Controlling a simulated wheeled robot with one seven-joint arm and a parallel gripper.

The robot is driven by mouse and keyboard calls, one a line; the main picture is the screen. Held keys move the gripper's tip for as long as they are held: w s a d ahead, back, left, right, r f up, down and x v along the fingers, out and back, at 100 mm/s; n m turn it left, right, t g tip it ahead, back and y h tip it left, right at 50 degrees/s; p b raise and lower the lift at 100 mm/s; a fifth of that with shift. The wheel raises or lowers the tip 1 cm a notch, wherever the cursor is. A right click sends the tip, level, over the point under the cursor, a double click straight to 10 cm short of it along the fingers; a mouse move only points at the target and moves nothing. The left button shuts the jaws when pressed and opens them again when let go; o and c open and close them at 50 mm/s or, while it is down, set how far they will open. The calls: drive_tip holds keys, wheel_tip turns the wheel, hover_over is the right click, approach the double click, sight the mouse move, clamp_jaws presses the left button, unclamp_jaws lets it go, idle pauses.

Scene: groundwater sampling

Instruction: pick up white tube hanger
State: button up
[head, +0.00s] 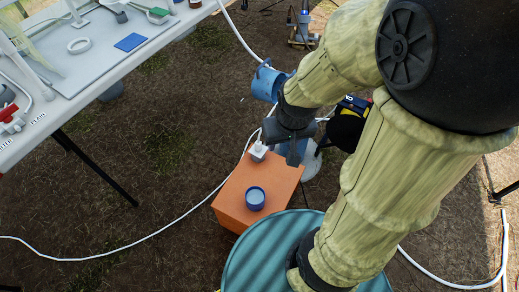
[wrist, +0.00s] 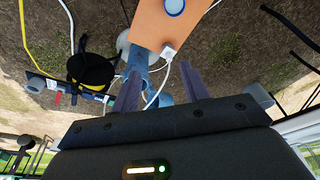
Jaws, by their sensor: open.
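A small white block-like piece (head: 258,152), which looks like the tube hanger, sits at the far edge of the orange box (head: 229,207), with a thin white tube running to it. It also shows in the wrist view (wrist: 168,51), at the box's edge. My gripper (head: 293,150) is open and empty, just right of the white piece in the head view. In the wrist view my gripper (wrist: 160,82) has its fingers spread, and the white piece appears beyond the fingertips, between their lines. I cannot tell the height gap between them.
A blue-rimmed cup (head: 255,198) stands on the orange box. A teal ribbed drum lid (head: 250,262) is in front. A white table (head: 55,115) with a white ring (head: 79,45) and a blue pad (head: 130,42) is at left. White tubing (head: 120,245) crosses the ground.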

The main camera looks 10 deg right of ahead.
drive_tip(key=shift+o, duration=0.4)
drive_tip(key=w+d+f+n+g+h+b, duration=0.1)
drive_tip(key=w+d+f+n+h+b, duration=0.2)
drive_tip(key=f, duration=0.4)
drive_tip(key=w+f+n+g+h+b, duration=0.1)
drive_tip(key=w+f+n+h+b, duration=0.25)
drive_tip(key=f+n, duration=0.35)
drive_tip(key=w+d+f+n+g+h+b, duration=0.1)
drive_tip(key=w+d+f+n+h+b, duration=0.2)
drive_tip(key=f, duration=0.5)
drive_tip(key=w+a+f+n+t+h+b, duration=0.1)
drive_tip(key=w+a+f+n+t+b, duration=0.3)
drive_tip(key=w+a+n+t, duration=0.1)
drive_tip(key=w+a+f+n+t+h+b, duration=0.2)
drive_tip(key=w+a+f+n+t, duration=0.3)
drive_tip(key=w+n+t, duration=0.3)
drive_tip(key=shift+w+a+f+n+b, duration=0.35)
drive_tip(key=shift+w+n+b, duration=0.15)
drive_tip(key=shift+b, duration=0.35)
